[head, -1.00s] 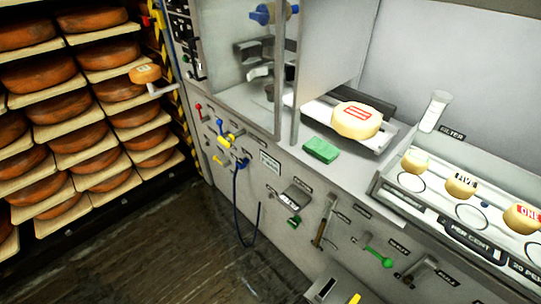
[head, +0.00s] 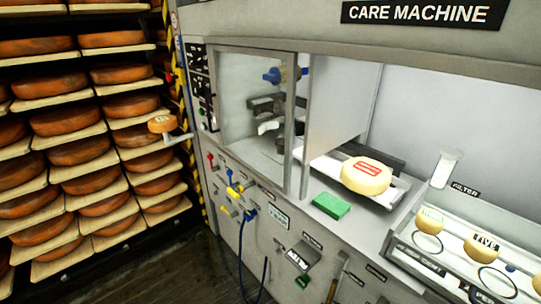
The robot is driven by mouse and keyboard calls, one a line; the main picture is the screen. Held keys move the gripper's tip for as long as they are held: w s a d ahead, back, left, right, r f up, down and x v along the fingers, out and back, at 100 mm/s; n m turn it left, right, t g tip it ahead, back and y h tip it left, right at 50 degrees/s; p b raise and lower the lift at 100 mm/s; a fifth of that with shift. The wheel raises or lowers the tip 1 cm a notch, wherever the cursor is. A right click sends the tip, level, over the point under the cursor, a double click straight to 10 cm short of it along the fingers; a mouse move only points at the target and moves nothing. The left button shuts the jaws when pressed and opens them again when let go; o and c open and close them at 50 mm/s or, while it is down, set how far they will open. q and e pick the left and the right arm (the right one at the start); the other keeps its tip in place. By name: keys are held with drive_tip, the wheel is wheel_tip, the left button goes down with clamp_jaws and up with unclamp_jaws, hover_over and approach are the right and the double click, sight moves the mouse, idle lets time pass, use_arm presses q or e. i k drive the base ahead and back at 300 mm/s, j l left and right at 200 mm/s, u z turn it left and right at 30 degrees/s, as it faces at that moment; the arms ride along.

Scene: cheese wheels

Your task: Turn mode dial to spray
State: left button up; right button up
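The care machine (head: 420,40) fills the middle and right of the head view. A dark control panel (head: 197,72) with small controls is on its left edge. I cannot tell which control is the mode dial, and no "spray" marking is readable. A row of small coloured valves, red (head: 211,158), blue (head: 230,175) and yellow (head: 236,188), is on the front below the glass chamber. A blue nozzle-like part (head: 285,74) is inside the chamber. Neither of my grippers is in view.
Shelves of orange cheese wheels (head: 75,150) stand at the left. A pale cheese with a red label (head: 366,176) sits on the machine's ledge beside a green block (head: 331,205). A blue hose (head: 240,255) hangs down in front.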

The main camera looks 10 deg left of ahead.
sight(194, 62)
drive_tip(key=i+j, duration=0.1)
drive_tip(key=j, duration=0.25)
drive_tip(key=i+j, duration=0.1)
drive_tip(key=j, duration=0.3)
drive_tip(key=i+j+u, duration=0.1)
drive_tip(key=j, duration=0.25)
drive_tip(key=i+j, duration=0.15)
drive_tip(key=j, duration=0.2)
drive_tip(key=i+j, duration=0.1)
drive_tip(key=j, duration=0.3)
drive_tip(key=i+j+u, duration=0.1)
drive_tip(key=j, duration=0.25)
drive_tip(key=i+j, duration=0.15)
drive_tip(key=j, duration=0.2)
